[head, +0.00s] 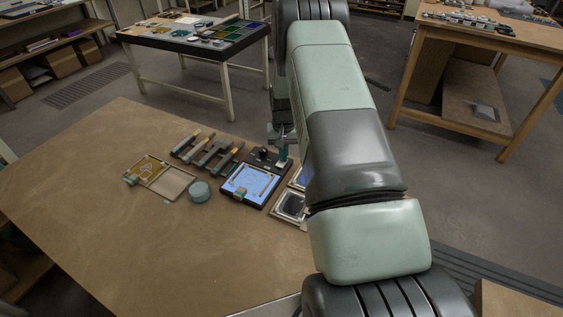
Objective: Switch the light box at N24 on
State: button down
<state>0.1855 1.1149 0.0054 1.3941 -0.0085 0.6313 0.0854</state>
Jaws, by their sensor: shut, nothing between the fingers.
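The light box (247,188) lies on the wooden table, right of its middle, with a black frame and a bright bluish-white panel showing thin drawn lines. The panel looks lit. A dark block with a round black knob (263,153) sits at its far edge. My gripper (282,157) is small in the view, pointing down at the far right corner of the light box, close to the knob block. It is shut and empty. Whether its fingertips touch anything cannot be told. My arm covers the area to the right. No N24 marking is legible.
Left of the light box are a round teal container (200,192), a rack of tools (207,150) and a framed tray (160,179). A framed dark panel (291,206) lies to its right, partly behind my arm. The table's near left is clear.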

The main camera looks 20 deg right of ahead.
jog(key=shift+r, duration=3.5)
jog(key=s+a+r+n+t, duration=0.15)
jog(key=s+r, duration=0.25)
jog(key=r, duration=0.5)
jog(key=s+a+r, duration=0.3)
jog(key=s+r, duration=0.1)
jog(key=r, duration=0.5)
jog(key=s+a+r+t, duration=0.15)
jog(key=s+r, duration=0.25)
jog(key=r, duration=0.6)
jog(key=s+a+r+n+t, duration=0.1)
jog(key=s+a+r, duration=0.1)
jog(key=s, duration=0.9)
jog(key=s+a+r+n+t, duration=0.1)
jog(key=s+r, duration=0.3)
jog(key=s, duration=0.8)
jog(key=shift+s+a+t, duration=0.3)
jog(key=shift+a, duration=0.55)
